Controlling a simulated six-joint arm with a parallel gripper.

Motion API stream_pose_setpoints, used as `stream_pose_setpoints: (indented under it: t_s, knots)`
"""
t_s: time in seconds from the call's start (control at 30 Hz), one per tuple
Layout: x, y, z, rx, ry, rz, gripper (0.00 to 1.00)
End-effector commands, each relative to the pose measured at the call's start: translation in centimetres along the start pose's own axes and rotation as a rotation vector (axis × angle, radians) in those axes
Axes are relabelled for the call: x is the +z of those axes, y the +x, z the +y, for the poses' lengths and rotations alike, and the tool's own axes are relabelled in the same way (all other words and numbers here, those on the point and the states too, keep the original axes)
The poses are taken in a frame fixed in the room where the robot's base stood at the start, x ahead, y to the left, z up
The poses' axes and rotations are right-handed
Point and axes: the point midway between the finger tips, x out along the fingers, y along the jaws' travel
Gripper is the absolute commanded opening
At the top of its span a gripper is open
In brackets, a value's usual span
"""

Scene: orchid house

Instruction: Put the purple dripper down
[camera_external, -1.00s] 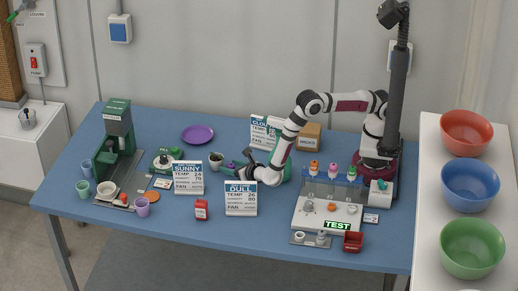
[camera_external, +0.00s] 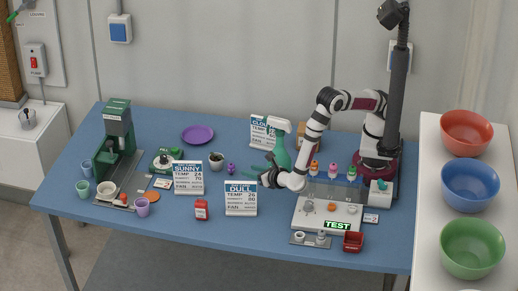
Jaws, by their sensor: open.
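The purple dripper (camera_external: 231,168) is on the blue table, between the small potted plant (camera_external: 216,160) and my gripper (camera_external: 253,170). It is small here, and I cannot tell whether it stands upright or lies tilted. My gripper is open and empty just to the right of the dripper, behind the DULL card (camera_external: 241,198), with a visible gap between them. Other drippers with pink, orange and green tops (camera_external: 333,169) stand in a rack at the right.
A green spray bottle (camera_external: 280,146) stands close behind my gripper. The SUNNY card (camera_external: 188,177) stands to the left, and a purple saucer (camera_external: 198,134) lies at the back. A red box (camera_external: 202,209) is at the front.

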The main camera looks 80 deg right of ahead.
Motion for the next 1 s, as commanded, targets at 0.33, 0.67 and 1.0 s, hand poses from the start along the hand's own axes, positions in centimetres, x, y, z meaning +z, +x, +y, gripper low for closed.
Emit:
stream_pose_setpoints:
  t_s: [0.33, 0.67, 1.0]
  knots:
    - [0.9, 1.1, -0.7, -0.077, 0.041, 0.022, 0.41]
    - [10.5, 6.2, -2.1, -0.656, 0.696, 0.872, 0.41]
    - [9.7, 8.1, 0.2, -0.562, 0.826, 1.09, 0.41]
